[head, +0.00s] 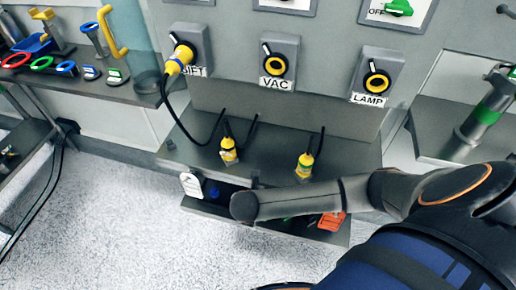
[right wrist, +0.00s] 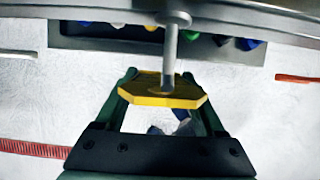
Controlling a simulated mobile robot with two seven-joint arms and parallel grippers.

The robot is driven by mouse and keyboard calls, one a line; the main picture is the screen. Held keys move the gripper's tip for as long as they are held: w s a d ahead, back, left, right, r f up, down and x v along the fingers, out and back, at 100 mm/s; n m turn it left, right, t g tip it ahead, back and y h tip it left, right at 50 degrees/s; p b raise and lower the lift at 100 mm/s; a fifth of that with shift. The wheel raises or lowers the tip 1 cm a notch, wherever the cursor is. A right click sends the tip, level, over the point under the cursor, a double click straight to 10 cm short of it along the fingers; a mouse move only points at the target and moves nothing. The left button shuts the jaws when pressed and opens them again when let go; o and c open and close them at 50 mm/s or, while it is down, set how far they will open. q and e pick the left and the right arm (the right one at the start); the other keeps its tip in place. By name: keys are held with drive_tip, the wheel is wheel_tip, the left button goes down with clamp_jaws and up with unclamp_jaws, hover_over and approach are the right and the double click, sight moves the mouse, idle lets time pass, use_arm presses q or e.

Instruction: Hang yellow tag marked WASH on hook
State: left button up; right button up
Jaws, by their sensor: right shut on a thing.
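In the right wrist view, my right gripper (right wrist: 163,84) is shut on a yellow tag (right wrist: 185,102). The tag is a flat plate with cut corners, held between the two green fingers and seen at a low angle. Its marking cannot be read. A grey metal peg (right wrist: 171,50) comes from the grey bar above and its end overlaps the tag's upper face in the picture. I cannot tell whether it passes through a hole in the tag. In the head view, my right arm reaches in from the right, its gripper and the tag hidden. My left gripper is not in view.
In the head view, switches marked VAC (head: 278,66) and LAMP (head: 375,83) are on the panel. Yellow plugs with cables (head: 228,152) are on the shelf below. A white tag (head: 191,185) hangs at its left edge. A dark tray (right wrist: 110,38) of coloured items shows in the wrist view.

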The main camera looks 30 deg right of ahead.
drive_tip(key=shift+w+d+r, duration=0.15)
drive_tip(key=shift+w+d, duration=0.25)
drive_tip(key=shift+d, duration=0.25)
clamp_jaws()
drive_tip(key=shift+w+d+f, duration=0.1)
drive_tip(key=shift+d+f, duration=0.05)
drive_tip(key=shift+f, duration=0.05)
drive_tip(key=o, duration=1.6)
unclamp_jaws()
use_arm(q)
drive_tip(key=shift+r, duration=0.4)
